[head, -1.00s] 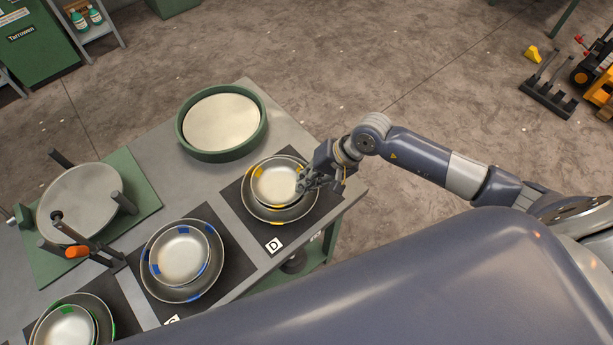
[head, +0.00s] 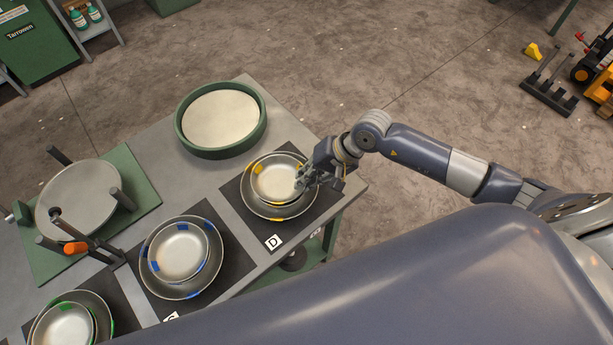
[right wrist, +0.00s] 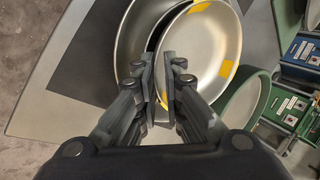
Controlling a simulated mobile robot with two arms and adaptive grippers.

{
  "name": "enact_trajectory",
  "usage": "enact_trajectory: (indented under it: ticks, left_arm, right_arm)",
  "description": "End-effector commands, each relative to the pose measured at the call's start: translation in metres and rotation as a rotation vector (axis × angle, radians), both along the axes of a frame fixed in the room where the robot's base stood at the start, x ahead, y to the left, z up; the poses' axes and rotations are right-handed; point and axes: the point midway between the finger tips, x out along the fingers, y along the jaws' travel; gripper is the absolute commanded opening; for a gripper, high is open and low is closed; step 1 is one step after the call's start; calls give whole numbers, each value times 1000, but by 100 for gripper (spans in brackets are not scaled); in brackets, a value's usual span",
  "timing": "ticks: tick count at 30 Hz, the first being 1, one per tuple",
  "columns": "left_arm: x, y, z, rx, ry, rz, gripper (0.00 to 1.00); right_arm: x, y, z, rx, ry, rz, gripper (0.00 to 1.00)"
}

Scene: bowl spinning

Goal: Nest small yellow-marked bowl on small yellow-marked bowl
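A small yellow-marked bowl (head: 274,179) sits inside a larger yellow-marked bowl (head: 262,211) on the dark mat labelled D. My right gripper (head: 303,180) is at the right side of the small bowl's rim. In the right wrist view the fingers (right wrist: 161,80) are close together with the rim of the small bowl (right wrist: 184,55) between them. The larger bowl (right wrist: 133,38) lies behind and to the left there. I cannot tell whether the small bowl is lifted off it. I see only one small yellow-marked bowl. My left gripper is not in view.
Blue-marked bowls (head: 180,252) and green-marked bowls (head: 63,325) stand on mats to the lower left. A green-rimmed round tray (head: 179,133) is behind. A round plate among posts (head: 80,200) stands at the left. The table edge is close on the right.

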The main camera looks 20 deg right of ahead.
Motion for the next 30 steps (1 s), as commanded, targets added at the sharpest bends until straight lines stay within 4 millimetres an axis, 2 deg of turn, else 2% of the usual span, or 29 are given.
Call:
enact_trajectory:
  ticks: [8, 30]
  left_arm:
    - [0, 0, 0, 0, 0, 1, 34]
    - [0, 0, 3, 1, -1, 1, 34]
  right_arm:
    - [-2, -2, 0, -2, 5, 1, 11]
    - [-8, -16, 25, -2, 3, 0, 11]
